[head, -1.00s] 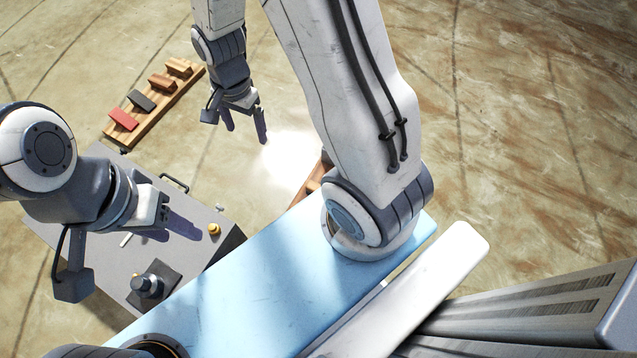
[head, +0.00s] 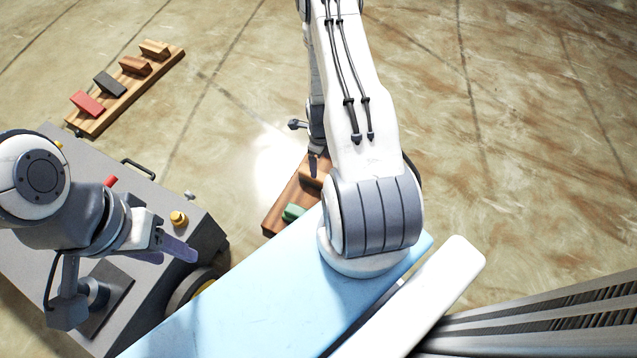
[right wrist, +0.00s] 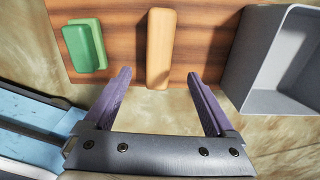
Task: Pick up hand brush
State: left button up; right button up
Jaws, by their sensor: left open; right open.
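A tan wooden bar (right wrist: 160,48), which looks like the hand brush's back, lies on a brown wooden board (right wrist: 205,50) in the right wrist view; no bristles show. In the head view it shows partly (head: 312,178) on the board. My right gripper is open, its two purple fingers (right wrist: 158,88) spread on either side of the tan bar's near end, with nothing between them that I can tell is gripped. In the head view my right arm hides most of this gripper. My left gripper (head: 178,247) is open and empty over the grey cabinet.
A green block (right wrist: 85,46) lies left of the tan bar, and a grey open bin (right wrist: 283,60) stands right of it. A grey cabinet (head: 200,228) with knobs is at the left. A rack (head: 150,82) holding several blocks lies on the floor beyond. The floor at right is clear.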

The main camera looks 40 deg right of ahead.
aim_at(305, 178)
notch_tip(305, 178, down, 4)
jog(key=shift+r+b, duration=0.15)
jog(key=shift+b, duration=0.65)
jog(key=f+b, duration=0.4)
jog(key=f, duration=0.1)
jog(key=shift+w+a, duration=0.2)
jog(key=shift+w, duration=0.05)
jog(key=shift+r, duration=0.1)
grip_shut()
jog(key=shift+r, duration=0.1)
